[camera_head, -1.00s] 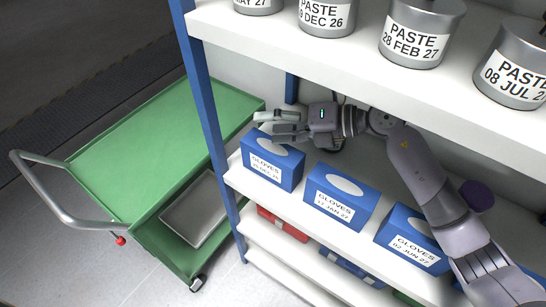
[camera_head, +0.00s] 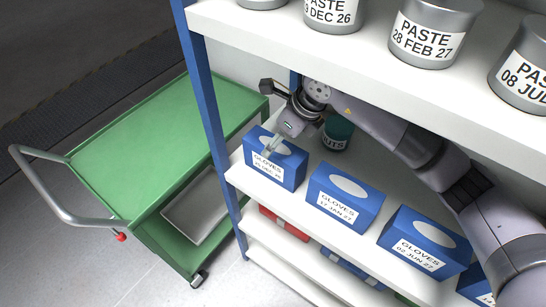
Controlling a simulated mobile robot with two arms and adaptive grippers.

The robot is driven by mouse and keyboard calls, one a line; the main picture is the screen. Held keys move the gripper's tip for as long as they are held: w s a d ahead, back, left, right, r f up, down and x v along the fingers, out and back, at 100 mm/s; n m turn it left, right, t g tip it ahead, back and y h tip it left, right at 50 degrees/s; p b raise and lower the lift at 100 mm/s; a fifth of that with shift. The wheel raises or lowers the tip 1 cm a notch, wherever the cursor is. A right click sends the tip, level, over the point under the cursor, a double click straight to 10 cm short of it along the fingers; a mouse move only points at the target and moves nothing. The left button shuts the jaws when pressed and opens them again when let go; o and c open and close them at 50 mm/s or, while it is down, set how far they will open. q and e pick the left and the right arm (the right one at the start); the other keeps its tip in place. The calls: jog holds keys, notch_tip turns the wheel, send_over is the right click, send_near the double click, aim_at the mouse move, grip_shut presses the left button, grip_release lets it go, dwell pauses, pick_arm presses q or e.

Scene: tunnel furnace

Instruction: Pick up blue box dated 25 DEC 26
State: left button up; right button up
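The leftmost blue gloves box (camera_head: 286,178) stands on the middle shelf beside the blue post. Its white label is small, and the date seems to read 25 DEC 26. My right gripper (camera_head: 271,147), on the arm from the right, points down over the top of this box. Its fingertips overlap the box top in the picture; whether they touch it or reach into its opening is unclear. The finger spacing is too small to judge. The box rests on the shelf. My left gripper is out of view.
Blue gloves boxes dated 17 JAN 27 (camera_head: 333,207) and 02 JUN 27 (camera_head: 415,252) stand to the right. A dark green container (camera_head: 337,135) is behind. The upper shelf (camera_head: 340,55) with paste tins overhangs. A green cart (camera_head: 150,150) stands left.

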jog(key=p+x, duration=0.2)
jog(key=x, duration=0.4)
jog(key=shift+s+a+f, duration=0.1)
jog(key=shift+a+f, duration=0.05)
jog(key=shift+f, duration=0.1)
jog(key=shift+a+f, duration=0.15)
jog(key=shift+f, duration=0.35)
jog(key=shift+f+b, duration=0.25)
jog(key=shift+b, duration=0.1)
jog(key=c, duration=1.5)
jog(key=shift+c, duration=0.5)
jog(key=shift+r, duration=0.15)
